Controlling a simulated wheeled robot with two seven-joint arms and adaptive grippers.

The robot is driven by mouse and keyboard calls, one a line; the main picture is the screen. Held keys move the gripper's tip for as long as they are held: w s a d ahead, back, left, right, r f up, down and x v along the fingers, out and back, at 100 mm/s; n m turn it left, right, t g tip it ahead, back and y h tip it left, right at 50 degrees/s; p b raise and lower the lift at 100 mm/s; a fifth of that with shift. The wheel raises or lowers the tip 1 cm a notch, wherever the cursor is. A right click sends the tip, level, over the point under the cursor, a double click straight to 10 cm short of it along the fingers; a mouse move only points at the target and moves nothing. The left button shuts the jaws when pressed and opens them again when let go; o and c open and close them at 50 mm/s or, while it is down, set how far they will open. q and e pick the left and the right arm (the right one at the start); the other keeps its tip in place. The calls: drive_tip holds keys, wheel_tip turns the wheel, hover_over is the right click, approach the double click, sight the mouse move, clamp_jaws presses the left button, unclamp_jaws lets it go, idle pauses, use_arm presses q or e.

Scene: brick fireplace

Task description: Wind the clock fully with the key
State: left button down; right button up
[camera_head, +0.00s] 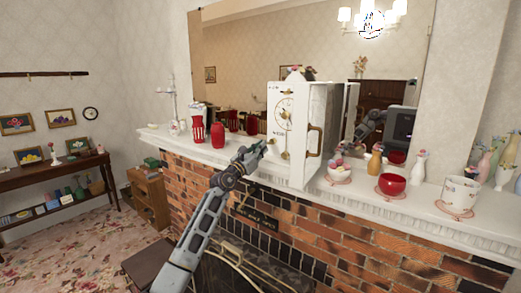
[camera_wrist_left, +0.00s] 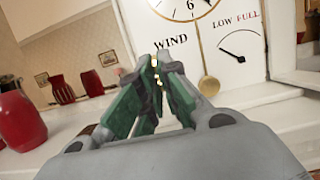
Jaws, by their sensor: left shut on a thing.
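The white clock (camera_head: 302,135) stands on the mantel, its front dial and gold pendulum turned to the left. In the left wrist view its front (camera_wrist_left: 215,65) shows the word WIND and a LOW–FULL gauge (camera_wrist_left: 240,45), whose needle points to the LOW side. My left gripper (camera_head: 262,147) is just left of the clock front. In the wrist view its green-padded fingers (camera_wrist_left: 158,72) are shut on a small gold key (camera_wrist_left: 157,84), mostly hidden between them, just below WIND. I cannot tell whether the key is in a hole. My right gripper is not in view.
Red vases (camera_head: 218,134) stand on the mantel (camera_head: 190,142) left of the clock. A mirror (camera_head: 240,60) is behind.

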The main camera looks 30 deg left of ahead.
use_arm(q)
drive_tip(key=shift+w, duration=0.45)
drive_tip(key=shift+w+d, duration=0.1)
drive_tip(key=shift+w, duration=0.5)
idle(0.7)
